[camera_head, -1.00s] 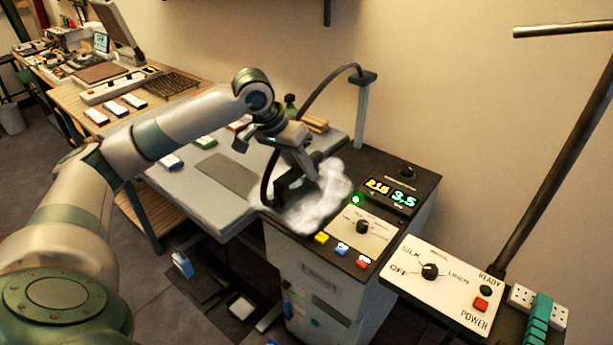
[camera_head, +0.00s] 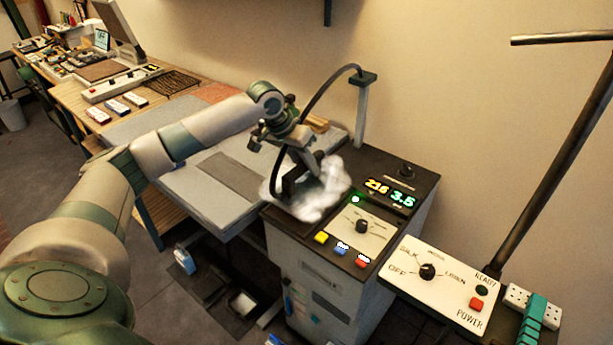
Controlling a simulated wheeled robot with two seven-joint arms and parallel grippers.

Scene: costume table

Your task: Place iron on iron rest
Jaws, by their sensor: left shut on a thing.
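My left gripper (camera_head: 303,165) is shut on the iron's dark handle (camera_head: 290,183) above the left part of the black-topped steam station. White steam (camera_head: 322,190) surrounds the iron and hides its soleplate. I cannot tell whether the iron touches the surface below. A black hose (camera_head: 318,98) runs from a post (camera_head: 361,110) down to the iron. The iron rest cannot be made out; the steam and my gripper cover that corner of the station (camera_head: 335,240). My right gripper is not in view.
A grey pressing board (camera_head: 200,195) lies left of the station. The station's lit displays (camera_head: 389,191) and knob panel (camera_head: 362,226) are at right. A control box (camera_head: 440,280) with a red button and a slanted pole (camera_head: 560,160) stand at front right.

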